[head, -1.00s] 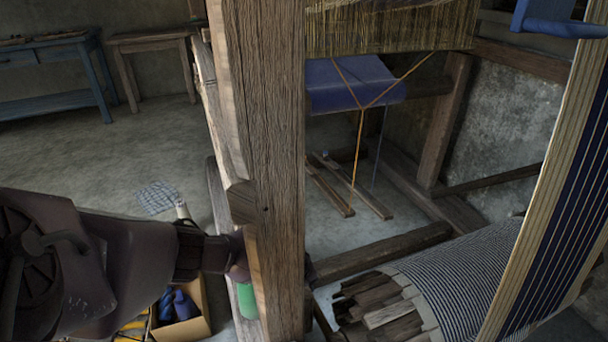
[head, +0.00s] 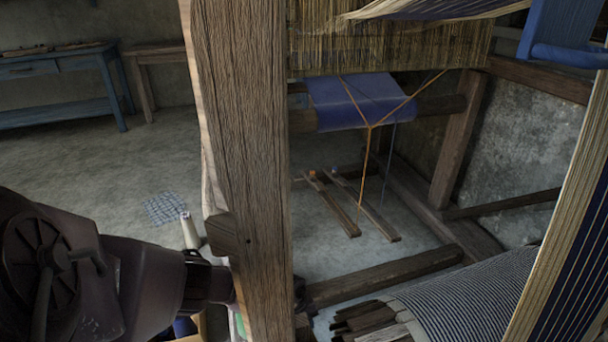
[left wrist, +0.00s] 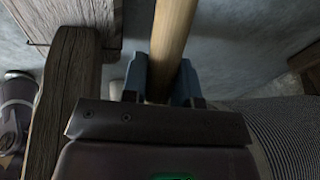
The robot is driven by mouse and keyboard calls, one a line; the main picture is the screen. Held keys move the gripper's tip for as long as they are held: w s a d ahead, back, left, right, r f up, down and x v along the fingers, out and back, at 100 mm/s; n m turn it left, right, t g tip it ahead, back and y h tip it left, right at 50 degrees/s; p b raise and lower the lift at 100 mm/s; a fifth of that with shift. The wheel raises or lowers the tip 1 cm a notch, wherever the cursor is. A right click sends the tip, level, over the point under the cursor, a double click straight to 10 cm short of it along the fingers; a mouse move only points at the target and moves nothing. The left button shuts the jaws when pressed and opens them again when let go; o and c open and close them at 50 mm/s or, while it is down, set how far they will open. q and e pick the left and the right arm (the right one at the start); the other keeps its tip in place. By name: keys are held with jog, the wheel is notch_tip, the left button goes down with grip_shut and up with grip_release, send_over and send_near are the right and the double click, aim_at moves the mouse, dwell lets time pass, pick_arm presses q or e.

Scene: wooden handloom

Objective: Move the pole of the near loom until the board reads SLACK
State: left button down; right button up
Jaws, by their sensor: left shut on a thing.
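The near loom's pole (left wrist: 172,35) is a pale, round wooden rod in the left wrist view, running up from my left gripper. The left gripper (left wrist: 160,75) has its two blue-grey fingers on either side of the pole and is shut on it. In the head view my left arm comes in from the left and passes behind the thick upright post (head: 245,150), which hides the gripper and the pole. The striped cloth (head: 470,295) is wound on the loom's beam at lower right. No board shows in either view. My right gripper is not in view.
Dark warp threads (head: 575,220) slant down at right. Treadles (head: 365,210) lie under the loom, with orange cords above. A blue table (head: 75,105) stands at the back left. A white cone (head: 190,230) and checked cloth (head: 165,208) are on the open floor.

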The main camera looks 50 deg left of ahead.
pick_arm(q)
jog(key=c, duration=0.9)
grip_release()
jog(key=shift+s+d+f, duration=0.15)
jog(key=shift+f, duration=0.05)
jog(key=shift+r, duration=0.55)
jog(key=p+v, duration=0.4)
jog(key=v, duration=0.6)
jog(key=shift+f, duration=0.1)
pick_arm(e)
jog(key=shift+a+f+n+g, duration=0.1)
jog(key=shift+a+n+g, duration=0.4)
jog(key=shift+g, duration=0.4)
